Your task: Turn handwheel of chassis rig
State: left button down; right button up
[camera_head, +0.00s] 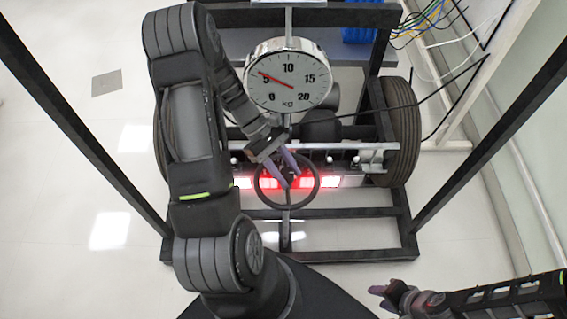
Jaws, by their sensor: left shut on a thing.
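The handwheel (313,199) is a small dark ring in front of the chassis rig (352,254), low in the middle of the head view. My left gripper (290,175) reaches down to it from above, with its fingers inside or over the ring's upper part. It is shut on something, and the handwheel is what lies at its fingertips. The exact contact is too small to see. My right gripper (380,296) is at the lower right, away from the rig. Its fingers are small and partly seen from the side, so its opening is unclear.
A round dial gauge (290,95) in kg stands above the handwheel, its needle near 5. Tyres (402,130) flank the rig, and red lit lamps glow behind the wheel. Black frame posts (95,150) slant along both sides. Open floor (60,240) lies at the left.

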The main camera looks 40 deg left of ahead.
dwell(0.3)
pick_arm(q)
jog(key=c, duration=0.9)
grip_release()
jog(key=shift+c, duration=0.2)
jog(key=v, duration=0.8)
jog(key=shift+f+b, duration=0.1)
jog(key=shift+b, duration=0.2)
jog(key=shift+d, duration=0.1)
